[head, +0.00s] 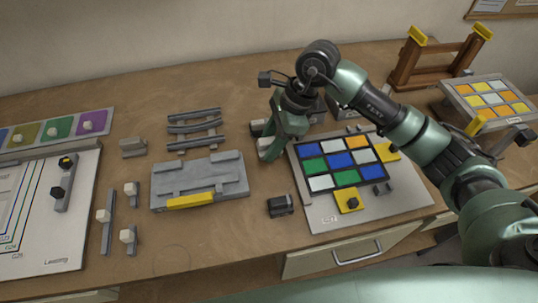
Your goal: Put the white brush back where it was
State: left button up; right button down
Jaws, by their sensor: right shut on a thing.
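My right gripper (267,150) reaches in from the right and points down beside the left edge of the colored tile panel (318,207). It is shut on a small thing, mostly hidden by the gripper. A pale part shows at its left side, but I cannot tell for certain that this is the white brush. Left of the grey block with a yellow front edge (228,172) lie several grey pieces with whitish block heads, among them a long one (104,216), a short one (129,237) and another (131,189). My left gripper is out of view.
A grey three-bar rack (193,128) and a small grey block (132,148) lie behind. A small dark block (280,206) is in front. A white board (75,235) and color strip (91,123) are left; a wooden frame (441,62) and second tile panel (487,100) are right.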

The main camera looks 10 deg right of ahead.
aim_at(264, 169)
notch_tip(264, 169, down, 3)
jog(key=shift+r, duration=0.15)
notch_tip(264, 169, down, 4)
jog(key=shift+p, duration=0.75)
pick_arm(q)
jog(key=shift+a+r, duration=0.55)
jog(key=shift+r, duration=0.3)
pick_arm(e)
jog(key=shift+f, duration=0.25)
jog(key=c, duration=0.9)
grip_release()
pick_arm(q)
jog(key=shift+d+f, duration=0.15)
pick_arm(e)
jog(key=shift+r, duration=0.1)
